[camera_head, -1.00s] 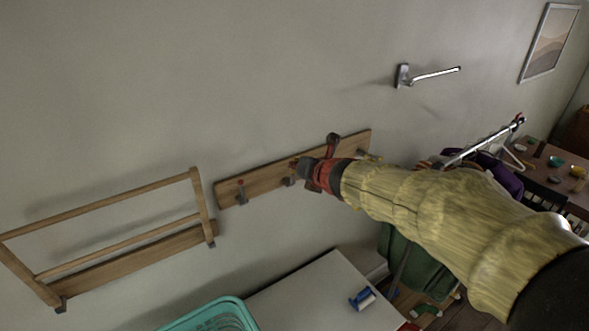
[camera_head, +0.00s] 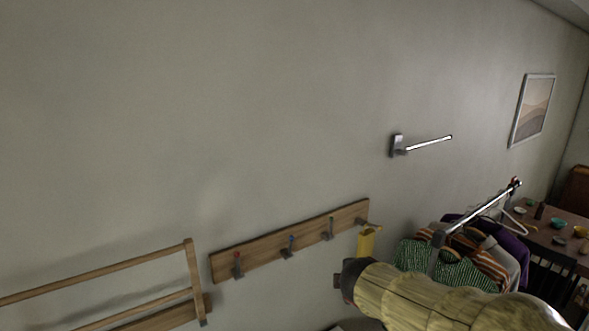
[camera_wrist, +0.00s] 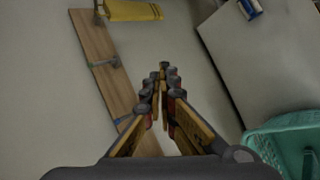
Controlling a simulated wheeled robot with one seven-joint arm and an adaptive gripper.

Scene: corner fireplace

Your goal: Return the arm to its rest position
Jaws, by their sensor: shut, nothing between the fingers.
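My arm, in its yellow sleeve, comes in from the lower right of the head view. Its dark wrist end is just below the right end of the wall hook rack (camera_head: 290,243); the fingers cannot be made out there. In the wrist view my gripper (camera_wrist: 162,80) has its fingers drawn together, with nothing between them. A yellow cloth (camera_head: 366,243) hangs from the rack's rightmost hook, just above the wrist in the head view. It also shows at the top of the wrist view (camera_wrist: 133,11), apart from the fingers.
A wooden wall frame (camera_head: 192,270) is at lower left. A metal wall arm (camera_head: 425,145) juts out above right. A rail with hanging clothes (camera_head: 455,265) is close to my arm on the right. The wrist view shows a white surface (camera_wrist: 255,60) and a teal basket (camera_wrist: 285,135).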

